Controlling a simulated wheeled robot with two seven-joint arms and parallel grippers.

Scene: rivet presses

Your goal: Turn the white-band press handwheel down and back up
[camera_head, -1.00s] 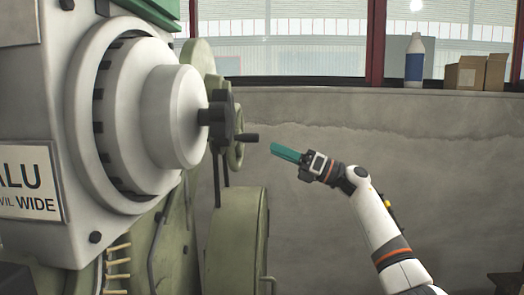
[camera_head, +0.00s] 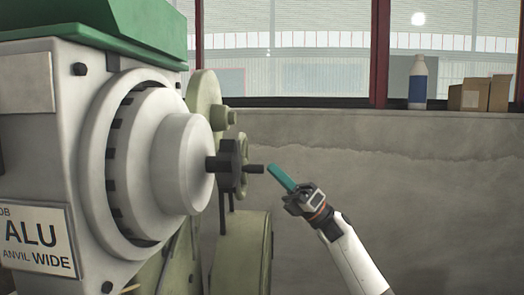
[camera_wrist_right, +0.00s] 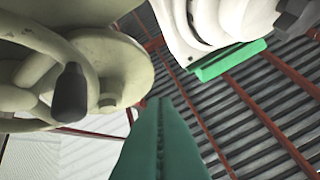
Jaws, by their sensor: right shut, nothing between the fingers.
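An olive handwheel (camera_head: 242,178) shows partly behind a dark lobed knob (camera_head: 229,165) in the head view. In the right wrist view this handwheel (camera_wrist_right: 30,42) is a ring with a dark grip (camera_wrist_right: 70,92) at left. The dark grip (camera_head: 254,169) also sticks out rightward in the head view. My right gripper (camera_head: 270,168) has teal fingers, shut and empty. Their tips are just right of the grip's end; I cannot tell whether they touch. The fingers (camera_wrist_right: 160,110) also show in the wrist view, apart from the grip. No white band is clear on the handwheel. My left gripper is out of view.
A large grey-white press (camera_head: 60,110) with an "ALU" plate (camera_head: 38,237) fills the left. An olive press body (camera_head: 243,250) stands behind it. A bottle (camera_head: 417,90) and boxes (camera_head: 468,97) stand on the ledge. The space before the wall at right is clear.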

